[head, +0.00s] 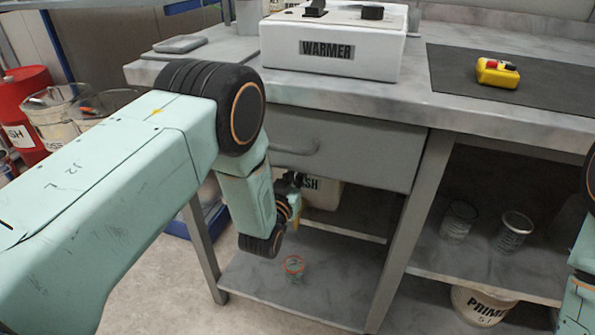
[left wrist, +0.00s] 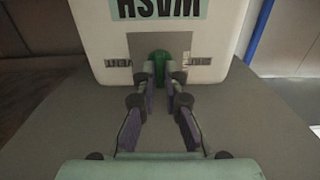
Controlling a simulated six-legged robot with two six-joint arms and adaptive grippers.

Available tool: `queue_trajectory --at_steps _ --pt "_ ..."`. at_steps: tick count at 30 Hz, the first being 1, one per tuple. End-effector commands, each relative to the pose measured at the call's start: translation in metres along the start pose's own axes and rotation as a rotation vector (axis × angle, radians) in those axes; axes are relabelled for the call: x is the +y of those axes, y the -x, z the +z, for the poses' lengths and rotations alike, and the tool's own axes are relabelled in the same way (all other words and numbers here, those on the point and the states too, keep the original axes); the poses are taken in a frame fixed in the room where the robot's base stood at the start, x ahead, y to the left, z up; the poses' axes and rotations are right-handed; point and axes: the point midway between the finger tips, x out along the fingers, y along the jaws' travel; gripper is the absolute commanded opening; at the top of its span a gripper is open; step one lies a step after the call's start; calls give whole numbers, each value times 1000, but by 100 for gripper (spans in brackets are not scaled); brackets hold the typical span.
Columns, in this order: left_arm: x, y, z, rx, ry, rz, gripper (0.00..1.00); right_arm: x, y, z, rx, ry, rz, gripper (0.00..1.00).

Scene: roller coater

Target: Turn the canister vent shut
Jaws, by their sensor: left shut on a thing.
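My left gripper (left wrist: 160,86) is shut on the green handle, fingers on either side. In the head view the left gripper (head: 293,182) is mostly hidden by my wrist.
The drawer (head: 350,148) hangs above the canister, and a bench leg (head: 405,235) stands to its right. A white warmer (head: 335,45) and a yellow device (head: 497,73) are on the bench top. Glass jars (head: 512,232) stand on the right shelf.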

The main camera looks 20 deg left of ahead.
Motion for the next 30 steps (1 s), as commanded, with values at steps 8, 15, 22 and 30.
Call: queue_trajectory --at_steps 8,15,22,30 --pt "0 0 0 -1 20 0 0 0 2 0 0 0 0 40" --pt "0 0 -1 -1 137 0 0 0 10 0 0 0 0 40" --pt "0 0 -2 -1 337 0 0 0 22 0 0 0 0 40" --pt "0 0 -1 -1 595 0 0 0 35 0 0 0 0 40"
